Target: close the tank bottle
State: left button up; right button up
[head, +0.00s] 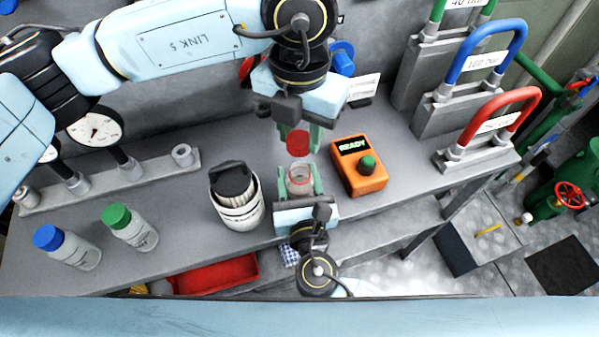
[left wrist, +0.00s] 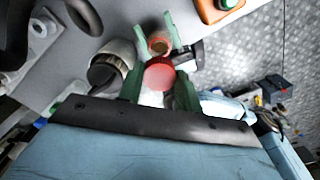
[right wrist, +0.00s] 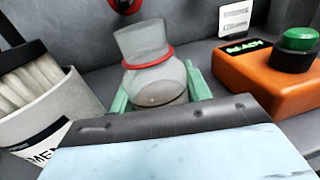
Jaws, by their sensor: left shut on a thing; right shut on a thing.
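The tank bottle is a clear bottle (head: 300,175) with a red ring at its neck; its mouth is uncapped. It stands upright in the right wrist view (right wrist: 155,85). My right gripper (head: 300,184) is shut on its body, green fingers on both sides. A red cap (head: 297,141) is held in my left gripper (head: 298,136), above and slightly behind the bottle in the head view, with a gap between. In the left wrist view the cap (left wrist: 159,77) sits between the green fingers, and the bottle's ring (left wrist: 159,43) shows beyond it.
An orange box (head: 358,165) with a green button and a READY display stands right of the bottle. A white container with a black brush-like top (head: 236,205) stands left. A green-capped bottle (head: 130,227) and a blue-capped bottle (head: 68,248) are farther left. A red tray (head: 215,276) lies below.

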aim_at(300, 168)
pick_arm(q)
jog(key=shift+w+f, duration=0.1)
jog(key=shift+f, duration=2.2)
jog(key=shift+f, duration=0.1)
jog(key=shift+f, duration=0.75)
jog(key=shift+f, duration=0.6)
